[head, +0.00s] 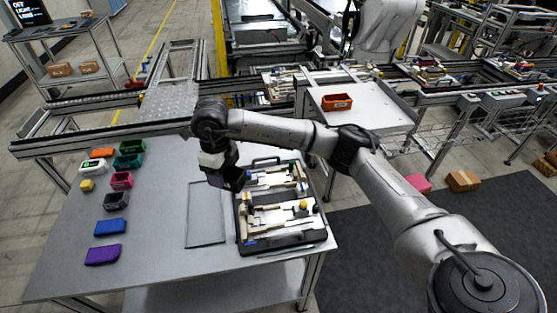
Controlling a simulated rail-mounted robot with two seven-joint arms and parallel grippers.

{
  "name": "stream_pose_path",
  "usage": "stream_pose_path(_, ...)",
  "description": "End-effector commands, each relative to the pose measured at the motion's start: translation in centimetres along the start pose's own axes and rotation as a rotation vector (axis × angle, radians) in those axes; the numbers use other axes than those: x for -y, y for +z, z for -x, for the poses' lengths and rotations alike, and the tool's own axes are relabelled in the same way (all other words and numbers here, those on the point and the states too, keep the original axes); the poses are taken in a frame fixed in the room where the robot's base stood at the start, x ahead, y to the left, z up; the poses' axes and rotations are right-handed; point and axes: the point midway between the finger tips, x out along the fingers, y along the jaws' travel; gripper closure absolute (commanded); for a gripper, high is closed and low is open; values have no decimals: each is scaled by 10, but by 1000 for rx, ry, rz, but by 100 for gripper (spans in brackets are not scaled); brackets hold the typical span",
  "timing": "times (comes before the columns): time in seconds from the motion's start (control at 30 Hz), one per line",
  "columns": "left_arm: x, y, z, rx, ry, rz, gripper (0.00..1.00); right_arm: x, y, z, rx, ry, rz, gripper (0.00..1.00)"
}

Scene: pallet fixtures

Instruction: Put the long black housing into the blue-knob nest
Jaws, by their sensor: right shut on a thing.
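My right gripper (229,170) reaches in from the right and hangs over the grey table, just left of the fixture tray. It is shut on a dark piece (235,180), which looks like the long black housing; the gripper partly hides it. The piece is tilted and appears above the tray's left edge. The fixture tray (240,240) is black-edged and holds pale nests with coloured knobs. The nest beside the blue knob is too small to make out clearly. My left gripper is out of view.
Several coloured pieces line the table's left side, including a dark open box (116,201), a blue block (109,226) and a purple block (102,254). A flat grey panel (205,228) lies left of the tray. An orange bin (337,102) stands on another table behind.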

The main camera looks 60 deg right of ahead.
Motion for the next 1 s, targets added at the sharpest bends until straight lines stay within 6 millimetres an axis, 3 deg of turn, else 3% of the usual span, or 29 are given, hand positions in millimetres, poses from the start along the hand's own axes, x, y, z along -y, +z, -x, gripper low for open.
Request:
stream_pose_path(0.27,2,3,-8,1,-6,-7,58,75,-10,-48,-5,1,-906,69)
stream_pose_path(0.6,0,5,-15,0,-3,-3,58,160,-43,-100,-3,-1,-1926,69)
stream_pose_path(0.8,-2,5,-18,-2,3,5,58,193,-63,-119,-2,1,-2335,69)
stream_pose_path(1.0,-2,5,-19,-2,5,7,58,210,-74,-128,-1,4,-2549,69)
